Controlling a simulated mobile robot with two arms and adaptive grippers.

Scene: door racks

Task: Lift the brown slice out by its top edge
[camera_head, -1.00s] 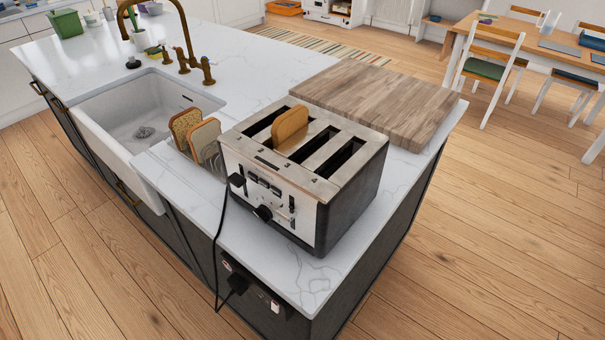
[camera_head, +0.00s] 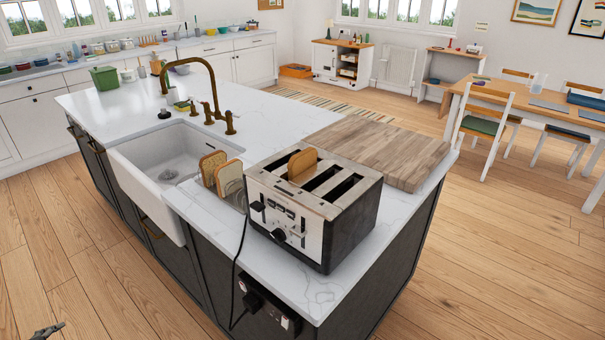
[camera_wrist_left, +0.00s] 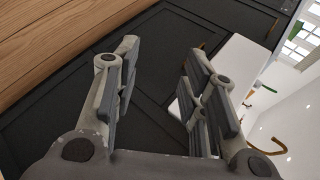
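A brown slice (camera_head: 302,165) stands upright in a slot of the toaster (camera_head: 313,205), its top edge sticking up above the metal top. The other slots I can see look dark and empty. Two more slices stand upright beside the toaster, a brown one (camera_head: 212,168) and a paler one (camera_head: 230,179). My left gripper (camera_wrist_left: 158,78) is open and empty in the left wrist view, facing the dark cabinet front. Only a tip of a gripper (camera_head: 47,331) shows at the bottom left of the head view, far from the toaster. My right gripper is not in view.
The toaster stands near the corner of the white island counter (camera_head: 290,115). A wooden board (camera_head: 385,150) lies behind it. A sink (camera_head: 172,155) and brass tap (camera_head: 212,95) are to the left. A black cord (camera_head: 237,265) hangs down to a socket on the island's side.

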